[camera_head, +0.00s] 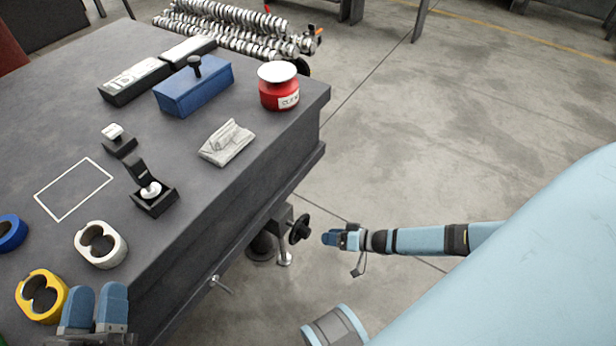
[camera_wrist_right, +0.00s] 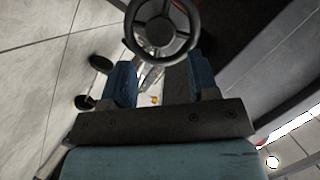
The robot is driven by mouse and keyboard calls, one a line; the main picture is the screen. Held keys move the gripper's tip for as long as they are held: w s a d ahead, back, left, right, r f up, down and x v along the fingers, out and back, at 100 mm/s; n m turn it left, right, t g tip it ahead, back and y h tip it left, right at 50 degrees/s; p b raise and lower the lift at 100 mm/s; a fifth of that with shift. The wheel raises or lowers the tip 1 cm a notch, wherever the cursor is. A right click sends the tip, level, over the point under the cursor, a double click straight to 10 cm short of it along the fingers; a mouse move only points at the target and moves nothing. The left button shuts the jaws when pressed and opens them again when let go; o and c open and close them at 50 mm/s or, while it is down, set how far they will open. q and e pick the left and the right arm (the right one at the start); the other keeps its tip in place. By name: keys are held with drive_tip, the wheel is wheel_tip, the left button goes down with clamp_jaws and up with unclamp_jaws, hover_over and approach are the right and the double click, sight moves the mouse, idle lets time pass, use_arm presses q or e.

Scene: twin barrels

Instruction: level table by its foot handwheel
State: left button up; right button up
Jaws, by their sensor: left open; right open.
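The dark foot handwheel (camera_head: 299,229) sticks out from the side of the grey table (camera_head: 60,130), low down near its foot. My right gripper (camera_head: 329,239) is open and points at the wheel from the right, with a small gap in the head view. In the right wrist view the handwheel (camera_wrist_right: 162,25) shows its rim and spokes at the top, ahead of the two blue fingertips and roughly centred between them. The fingers are not around the rim. My left gripper (camera_head: 95,296) is open and empty over the table's near left corner, beside the yellow twin barrel.
On the table stand a yellow twin barrel (camera_head: 42,296), a white one (camera_head: 101,245), a black holder (camera_head: 151,193), a blue box (camera_head: 194,86) and a red jar (camera_head: 279,88). A metal T-handle (camera_head: 221,285) juts from the table side.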

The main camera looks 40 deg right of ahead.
sight(309, 234)
use_arm(q)
wheel_tip(309, 234, down, 4)
drive_tip(key=shift+w+d+r+g+b, duration=0.15)
drive_tip(key=shift+g+b, duration=0.55)
drive_tip(key=shift+b, duration=0.25)
use_arm(e)
drive_tip(key=x, duration=0.7)
drive_tip(key=shift+w+a+f, duration=0.1)
drive_tip(key=shift+w+a, duration=0.15)
use_arm(q)
drive_tip(key=shift+r, duration=0.1)
use_arm(e)
drive_tip(key=c, duration=0.7)
